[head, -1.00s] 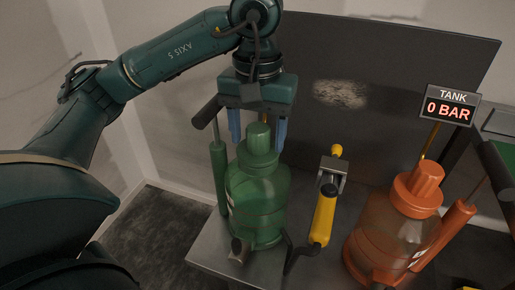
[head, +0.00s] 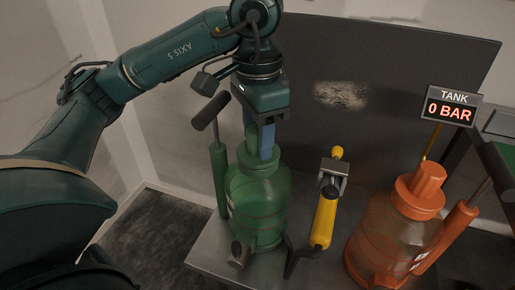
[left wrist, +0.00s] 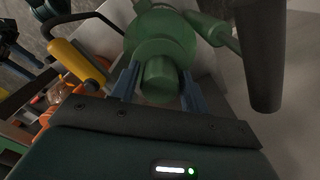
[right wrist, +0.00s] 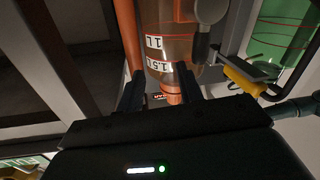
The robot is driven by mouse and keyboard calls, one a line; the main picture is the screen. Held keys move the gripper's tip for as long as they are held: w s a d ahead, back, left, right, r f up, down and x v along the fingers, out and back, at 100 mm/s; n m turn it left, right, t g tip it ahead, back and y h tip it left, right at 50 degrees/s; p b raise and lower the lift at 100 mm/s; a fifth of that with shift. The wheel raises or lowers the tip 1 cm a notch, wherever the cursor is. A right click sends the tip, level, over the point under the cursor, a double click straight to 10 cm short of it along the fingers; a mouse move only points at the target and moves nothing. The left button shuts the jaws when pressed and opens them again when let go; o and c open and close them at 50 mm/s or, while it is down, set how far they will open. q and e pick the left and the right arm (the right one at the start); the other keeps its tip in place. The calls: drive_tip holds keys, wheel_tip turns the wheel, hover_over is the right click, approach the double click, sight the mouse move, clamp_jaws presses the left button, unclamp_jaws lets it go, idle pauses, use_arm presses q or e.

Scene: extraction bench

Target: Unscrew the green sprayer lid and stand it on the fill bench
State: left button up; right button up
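The green sprayer (head: 257,205) stands upright on a grey metal bench (head: 212,253) in the head view. Its green lid (head: 254,161) sits on the neck. My left gripper (head: 262,143) points down over the lid, its blue fingers hiding part of the knob. In the left wrist view the fingers (left wrist: 159,85) stand on either side of the knob (left wrist: 158,76), with narrow gaps showing, so it looks open. My right gripper (right wrist: 160,88) is open in its wrist view, with an orange sprayer (right wrist: 172,45) beyond its fingers.
A yellow-handled tool (head: 324,215) stands right of the green sprayer. The orange sprayer (head: 385,240) stands further right, below a sign (head: 451,108) reading TANK 0 BAR. A pump handle (head: 211,112) rises close left of my left gripper. A dark panel (head: 400,70) stands behind.

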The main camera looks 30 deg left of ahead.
use_arm(q)
drive_tip(key=shift+f, duration=0.15)
drive_tip(key=c, duration=0.8)
drive_tip(key=shift+o, duration=0.2)
drive_tip(key=n, duration=0.6)
drive_tip(key=shift+n+p, duration=0.3)
drive_tip(key=shift+p, duration=0.05)
drive_tip(key=n, duration=0.6)
drive_tip(key=shift+p, duration=0.3)
drive_tip(key=n, duration=0.4)
drive_tip(key=shift+w+n, duration=0.1)
drive_tip(key=shift+n, duration=0.3)
drive_tip(key=n, duration=0.3)
drive_tip(key=shift+p, duration=0.4)
drive_tip(key=o, duration=0.7)
drive_tip(key=shift+n, duration=0.4)
drive_tip(key=o, duration=0.4)
use_arm(e)
drive_tip(key=shift+r, duration=0.1)
use_arm(q)
drive_tip(key=shift+m, duration=0.3)
